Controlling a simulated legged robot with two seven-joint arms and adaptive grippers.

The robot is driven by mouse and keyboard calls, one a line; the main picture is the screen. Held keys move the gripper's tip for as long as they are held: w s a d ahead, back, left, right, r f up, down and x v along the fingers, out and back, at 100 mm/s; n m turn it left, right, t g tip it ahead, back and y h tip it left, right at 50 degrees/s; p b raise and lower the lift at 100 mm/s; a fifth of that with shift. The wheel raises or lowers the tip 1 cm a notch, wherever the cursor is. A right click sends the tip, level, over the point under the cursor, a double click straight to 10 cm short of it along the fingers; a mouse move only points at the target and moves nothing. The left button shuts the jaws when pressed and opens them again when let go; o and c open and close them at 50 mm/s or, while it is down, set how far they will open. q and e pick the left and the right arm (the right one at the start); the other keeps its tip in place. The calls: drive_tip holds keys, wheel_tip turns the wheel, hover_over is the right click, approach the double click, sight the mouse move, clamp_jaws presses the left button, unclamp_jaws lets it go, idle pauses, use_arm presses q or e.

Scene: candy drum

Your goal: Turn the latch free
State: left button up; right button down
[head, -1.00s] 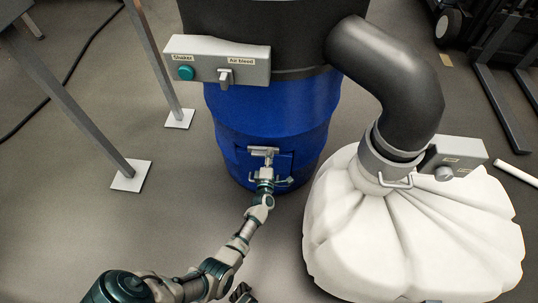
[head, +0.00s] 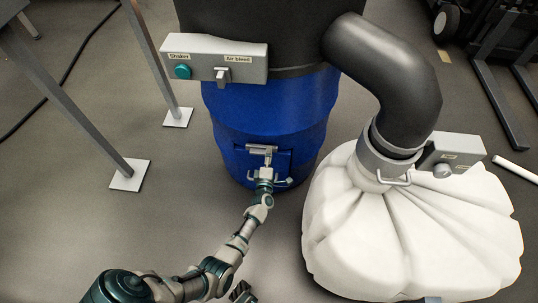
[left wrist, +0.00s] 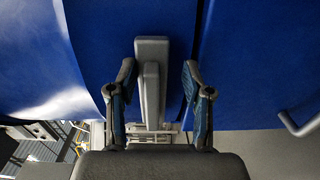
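The latch is a grey metal piece (head: 262,149) on the low front of the blue drum (head: 270,108). My left gripper (head: 265,174) is right in front of it. In the left wrist view the grey latch lever (left wrist: 152,90) stands between the two fingers of my left gripper (left wrist: 158,66). The fingers are apart, with a gap on each side of the lever, so the gripper is open around it. In the head view the fingers are too small to make out. A dark ribbed piece at the bottom edge may belong to my right gripper (head: 242,292); its state is unclear.
A control box (head: 216,60) with a teal button is above the latch. A fat dark pipe (head: 390,75) runs from the drum to a large white bag (head: 405,225) at the right. A bent handle (head: 283,182) sits beside the latch. Stand legs (head: 70,105) are at the left.

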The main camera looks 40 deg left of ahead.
use_arm(q)
drive_tip(key=shift+r, duration=0.15)
drive_tip(key=shift+s, duration=0.15)
drive_tip(key=v, duration=1.1)
drive_tip(key=shift+s+d+f, duration=0.2)
drive_tip(key=shift+s+d, duration=0.05)
drive_tip(key=shift+s, duration=0.05)
